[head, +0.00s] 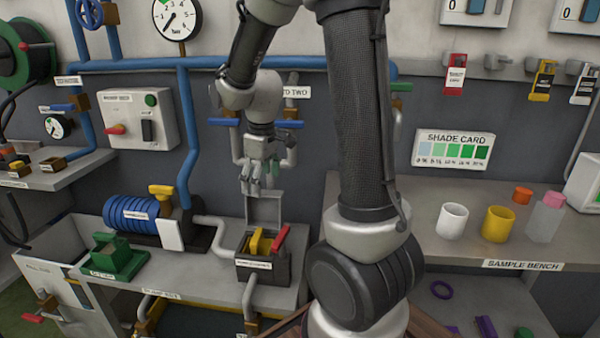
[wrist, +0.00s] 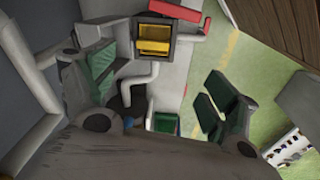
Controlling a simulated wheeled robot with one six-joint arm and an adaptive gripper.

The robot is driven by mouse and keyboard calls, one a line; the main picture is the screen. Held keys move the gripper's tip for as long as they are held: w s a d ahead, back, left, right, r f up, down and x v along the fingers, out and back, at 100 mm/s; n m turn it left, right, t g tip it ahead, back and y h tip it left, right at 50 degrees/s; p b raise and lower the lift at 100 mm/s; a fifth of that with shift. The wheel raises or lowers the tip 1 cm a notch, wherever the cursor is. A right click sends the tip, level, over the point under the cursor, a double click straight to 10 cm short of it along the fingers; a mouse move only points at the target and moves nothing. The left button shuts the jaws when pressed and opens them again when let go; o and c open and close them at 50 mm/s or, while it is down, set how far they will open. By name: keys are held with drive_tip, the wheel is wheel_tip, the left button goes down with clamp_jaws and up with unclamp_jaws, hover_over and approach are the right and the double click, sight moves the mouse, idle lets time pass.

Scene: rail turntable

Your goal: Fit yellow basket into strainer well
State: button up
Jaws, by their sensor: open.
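The yellow basket (head: 257,242) is inside the dark strainer well (head: 262,272), with its yellow top showing at the well's opening. The wrist view shows the basket (wrist: 153,46) within the square walls of the well (wrist: 141,62). I cannot tell how deep it sits. The well's grey lid (head: 264,209) stands open behind it. A red handle (head: 281,237) sticks up at the well's right side. My gripper (head: 262,178) is above and behind the well, fingers apart and empty. In the wrist view, my gripper (wrist: 158,80) has a wide gap between its green-padded fingers, clear of the basket.
A green stand (head: 120,258) and a blue ribbed motor (head: 140,215) are left of the well on the grey bench. A grey pipe (head: 212,232) runs near the well. The sample bench (head: 400,235) at right holds a white cup (head: 452,221) and a yellow cup (head: 497,224).

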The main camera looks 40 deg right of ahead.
drive_tip(key=s+r+m+t, duration=0.1)
drive_tip(key=s+r+m, duration=0.2)
drive_tip(key=s+r, duration=0.3)
drive_tip(key=s+r+m+t, duration=0.2)
drive_tip(key=s+r, duration=0.4)
drive_tip(key=s, duration=0.8)
drive_tip(key=shift+s+d+r+m, duration=0.15)
drive_tip(key=shift+s+m, duration=0.05)
drive_tip(key=shift+m, duration=0.5)
drive_tip(key=shift+d, duration=0.1)
